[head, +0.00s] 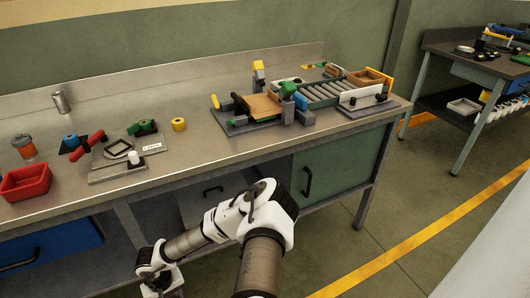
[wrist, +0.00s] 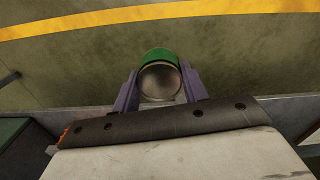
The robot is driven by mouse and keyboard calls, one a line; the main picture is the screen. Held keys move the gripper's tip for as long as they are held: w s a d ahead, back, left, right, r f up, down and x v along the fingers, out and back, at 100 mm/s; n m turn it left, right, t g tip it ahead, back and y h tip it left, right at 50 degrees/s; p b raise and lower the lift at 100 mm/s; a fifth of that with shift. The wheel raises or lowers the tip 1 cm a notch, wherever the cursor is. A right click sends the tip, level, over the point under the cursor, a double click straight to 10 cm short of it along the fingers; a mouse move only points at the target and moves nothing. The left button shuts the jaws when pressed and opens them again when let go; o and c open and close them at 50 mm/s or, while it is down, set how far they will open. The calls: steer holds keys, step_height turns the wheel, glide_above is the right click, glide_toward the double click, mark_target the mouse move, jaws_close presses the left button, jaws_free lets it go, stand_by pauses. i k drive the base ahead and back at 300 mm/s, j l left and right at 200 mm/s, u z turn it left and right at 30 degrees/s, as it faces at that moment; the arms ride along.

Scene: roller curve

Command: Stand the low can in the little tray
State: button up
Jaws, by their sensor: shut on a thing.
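My gripper (wrist: 158,92) is shut on a low can (wrist: 158,57), its two purple fingers on either side of it. The can has a green side and a dull metal end facing the wrist camera. In the wrist view floor lies beyond it. In the head view my arm hangs in front of the bench, with the hand at the bottom edge; the can cannot be made out there. A small red tray (head: 25,183) sits at the bench's left end. A wooden tray (head: 371,77) sits at the right by the rollers. I cannot tell which is the little tray.
The bench (head: 215,155) holds a roller track (head: 325,93), a fixture with a brown plate (head: 262,106), a yellow ring (head: 179,124), a red-handled tool (head: 87,144) and an orange-grey jar (head: 24,146). Bare bench top lies between the ring and the fixture. A second table (head: 463,57) stands far right.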

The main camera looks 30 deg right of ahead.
mark_target(364, 85)
steer(key=l+z, duration=0.25)
steer(key=z, duration=0.2)
steer(key=i+l+z, duration=0.15)
steer(key=z, duration=0.25)
steer(key=i+l+z, duration=0.25)
steer(key=l, duration=0.15)
steer(key=i+l+z, duration=0.3)
steer(key=i+l, duration=0.65)
steer(key=l, duration=0.1)
